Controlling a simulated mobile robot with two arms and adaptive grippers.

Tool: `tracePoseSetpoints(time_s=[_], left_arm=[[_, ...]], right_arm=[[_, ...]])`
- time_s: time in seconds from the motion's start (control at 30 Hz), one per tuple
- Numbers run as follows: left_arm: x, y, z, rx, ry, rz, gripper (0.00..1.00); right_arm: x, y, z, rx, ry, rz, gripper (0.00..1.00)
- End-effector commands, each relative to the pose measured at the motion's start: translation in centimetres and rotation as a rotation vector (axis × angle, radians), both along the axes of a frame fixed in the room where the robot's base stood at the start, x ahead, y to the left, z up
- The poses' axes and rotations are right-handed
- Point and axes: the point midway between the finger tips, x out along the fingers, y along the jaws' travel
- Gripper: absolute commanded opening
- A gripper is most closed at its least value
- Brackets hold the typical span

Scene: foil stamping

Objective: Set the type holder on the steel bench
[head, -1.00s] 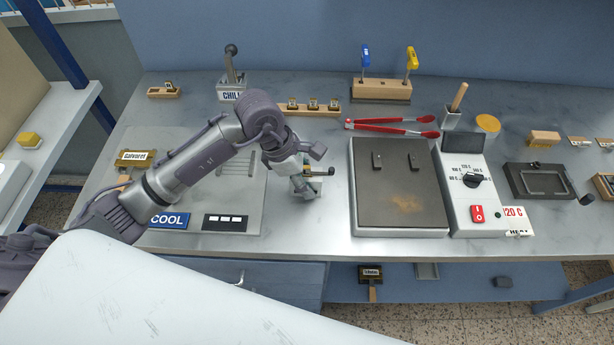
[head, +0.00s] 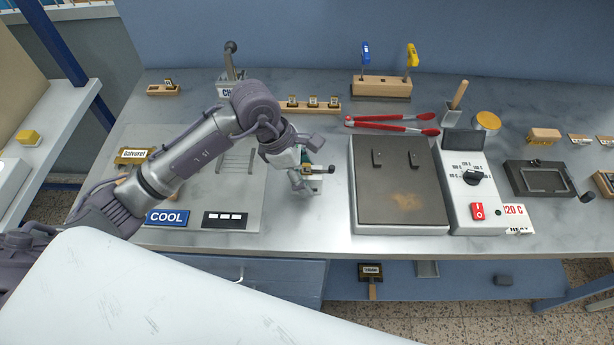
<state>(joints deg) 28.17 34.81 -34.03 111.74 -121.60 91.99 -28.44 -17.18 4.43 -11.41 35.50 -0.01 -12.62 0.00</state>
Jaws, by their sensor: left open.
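My left gripper (head: 306,184) is low over the bare steel bench (head: 315,225), between the cooling plate and the hot plate. It is open. A small piece with a dark bar and a pale brass-coloured end (head: 318,169) shows right at its fingers. This may be the type holder, but the fingers hide most of it, and I cannot tell whether it touches the bench. A brass holder with a lettered label (head: 133,156) lies on the cooling plate (head: 240,190) at the left, partly behind my arm. My right gripper is out of view.
The hot plate (head: 399,215) stands close right of the gripper, with its control box (head: 468,190) beside it. Red tongs (head: 390,128) and a wooden type rack (head: 310,106) lie behind. A lettered holder (head: 370,270) is on the lower shelf. Bench in front of the gripper is clear.

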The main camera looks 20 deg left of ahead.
Motion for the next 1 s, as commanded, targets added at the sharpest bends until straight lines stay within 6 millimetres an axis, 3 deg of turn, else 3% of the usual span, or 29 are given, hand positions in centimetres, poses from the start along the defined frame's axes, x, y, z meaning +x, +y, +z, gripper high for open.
tracePoseSetpoints(time_s=[0.3, 0.5, 1.0], left_arm=[[-0.6, 2.6, 6.2, 0.004, -0.006, 0.0, 0.64], [-1.0, 3.6, 8.9, 0.002, -0.002, -0.001, 0.64], [-1.2, 3.9, 9.8, 0.002, 0.001, -0.001, 0.64]], right_arm=[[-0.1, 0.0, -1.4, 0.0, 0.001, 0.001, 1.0], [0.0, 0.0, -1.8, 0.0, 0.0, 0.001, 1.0], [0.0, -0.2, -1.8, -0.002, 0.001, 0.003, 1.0]])
